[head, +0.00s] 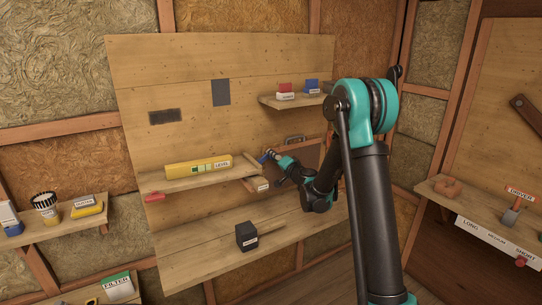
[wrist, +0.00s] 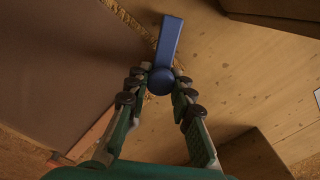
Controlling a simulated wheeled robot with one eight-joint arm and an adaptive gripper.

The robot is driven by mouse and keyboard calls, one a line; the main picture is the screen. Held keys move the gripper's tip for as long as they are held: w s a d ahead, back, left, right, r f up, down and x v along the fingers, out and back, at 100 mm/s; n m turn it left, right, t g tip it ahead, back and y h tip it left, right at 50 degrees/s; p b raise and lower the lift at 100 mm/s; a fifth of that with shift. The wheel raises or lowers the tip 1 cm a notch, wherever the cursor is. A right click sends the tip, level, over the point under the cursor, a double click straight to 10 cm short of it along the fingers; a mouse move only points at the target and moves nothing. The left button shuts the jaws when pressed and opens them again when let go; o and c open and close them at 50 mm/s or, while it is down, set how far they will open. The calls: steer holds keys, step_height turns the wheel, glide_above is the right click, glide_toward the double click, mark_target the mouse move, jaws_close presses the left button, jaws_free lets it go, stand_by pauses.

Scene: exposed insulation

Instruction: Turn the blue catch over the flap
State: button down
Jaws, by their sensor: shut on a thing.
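The blue catch (wrist: 170,42) has a round hub and a straight arm that points up and slightly right in the wrist view. My gripper (wrist: 160,82) is shut on the hub, with a finger on each side of it. In the head view the blue catch (head: 263,158) shows as a small blue piece at the tip of my gripper (head: 272,156), right of the shelf with the level. A dark brown panel (wrist: 70,60) fills the left of the wrist view, its edge beside the catch; it may be the flap. My arm hides part of this area in the head view.
A shelf (head: 210,180) with a yellow level (head: 198,167) is left of my gripper. A small upper shelf (head: 290,101) holds red and blue blocks.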

steer(key=m, duration=0.1)
steer(key=f+m, duration=0.1)
steer(key=m, duration=0.1)
steer(key=shift+w+d+f, duration=0.15)
steer(key=shift+d+f, duration=0.15)
steer(key=shift+d, duration=0.05)
steer(key=shift+f+m, duration=0.3)
steer(key=shift+m, duration=0.5)
steer(key=shift+f+m, duration=0.3)
steer(key=shift+m, duration=0.5)
steer(key=c, duration=1.3)
jaws_free()
steer(key=shift+d, duration=0.1)
steer(key=v, duration=1.2)
